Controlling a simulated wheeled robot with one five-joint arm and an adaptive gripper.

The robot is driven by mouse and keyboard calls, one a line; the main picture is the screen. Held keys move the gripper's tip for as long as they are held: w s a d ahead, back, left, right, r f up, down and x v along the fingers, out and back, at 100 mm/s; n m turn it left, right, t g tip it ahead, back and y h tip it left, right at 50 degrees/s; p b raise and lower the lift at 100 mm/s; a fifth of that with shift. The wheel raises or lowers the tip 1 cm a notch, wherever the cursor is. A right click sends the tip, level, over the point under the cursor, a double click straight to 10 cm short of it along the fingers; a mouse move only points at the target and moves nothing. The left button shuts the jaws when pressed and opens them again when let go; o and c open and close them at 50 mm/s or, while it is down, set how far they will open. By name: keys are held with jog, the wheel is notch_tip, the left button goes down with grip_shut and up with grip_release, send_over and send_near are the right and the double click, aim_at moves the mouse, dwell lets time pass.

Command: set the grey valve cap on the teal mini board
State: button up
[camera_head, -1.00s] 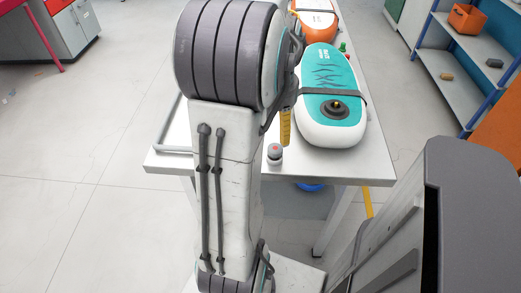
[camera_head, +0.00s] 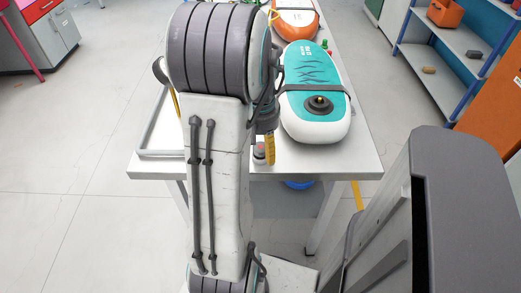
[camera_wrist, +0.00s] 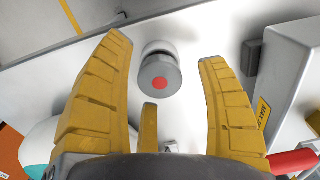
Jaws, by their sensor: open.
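The grey valve cap (camera_head: 258,155) stands near the front edge of the white table, partly hidden by my arm. In the head view one yellow finger (camera_head: 269,149) shows right beside the cap. The teal mini board (camera_head: 302,72) lies on the table behind and right, with a black strap and a dark round valve on top.
An orange board (camera_head: 297,22) lies farther back on the table (camera_head: 345,165). A grey frame or tray (camera_head: 160,152) is at the table's left. A blue shelf with an orange bin (camera_head: 445,13) stands at the right. The floor at left is clear.

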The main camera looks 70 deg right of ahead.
jog(key=shift+c, duration=0.3)
jog(key=c, duration=1.1)
jog(key=shift+c, duration=0.2)
